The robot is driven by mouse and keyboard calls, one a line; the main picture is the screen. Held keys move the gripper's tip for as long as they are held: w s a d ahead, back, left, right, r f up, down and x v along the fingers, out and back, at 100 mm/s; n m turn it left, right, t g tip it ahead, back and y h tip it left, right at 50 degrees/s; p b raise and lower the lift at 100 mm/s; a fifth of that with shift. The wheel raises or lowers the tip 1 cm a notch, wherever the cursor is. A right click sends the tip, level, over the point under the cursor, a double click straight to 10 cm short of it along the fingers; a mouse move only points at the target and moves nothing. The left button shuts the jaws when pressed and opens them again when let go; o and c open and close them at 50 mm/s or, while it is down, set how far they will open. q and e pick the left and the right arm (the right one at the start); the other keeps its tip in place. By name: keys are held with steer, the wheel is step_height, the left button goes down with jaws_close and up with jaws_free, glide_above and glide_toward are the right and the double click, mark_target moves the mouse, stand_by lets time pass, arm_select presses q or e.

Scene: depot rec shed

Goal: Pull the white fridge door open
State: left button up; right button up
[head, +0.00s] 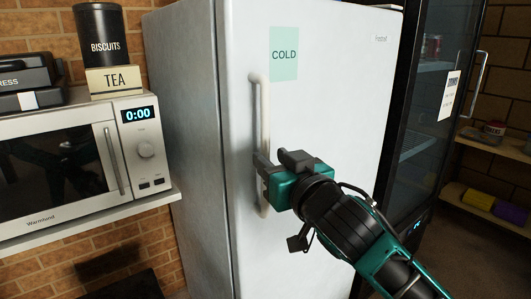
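The white fridge (330,110) stands in the middle of the head view. Its door carries a green COLD label and looks closed against the body. A pale vertical handle (265,115) runs down the left part of the door. My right gripper (263,166), teal and dark grey, reaches in from the lower right. Its fingers are at the lower half of the handle and look shut on it, though they partly hide the grip. The handle shows above and below them. My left gripper is not in view.
A microwave (126,145) sits on a shelf (100,223) left of the fridge, with a TEA box (114,80) and a BISCUITS tin (100,35) stacked on it. A dark glass-door cooler (425,130) stands close on the right. Low shelves (492,212) are at far right.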

mark_target(267, 155)
steer(key=shift+x, duration=1.9)
jaws_close()
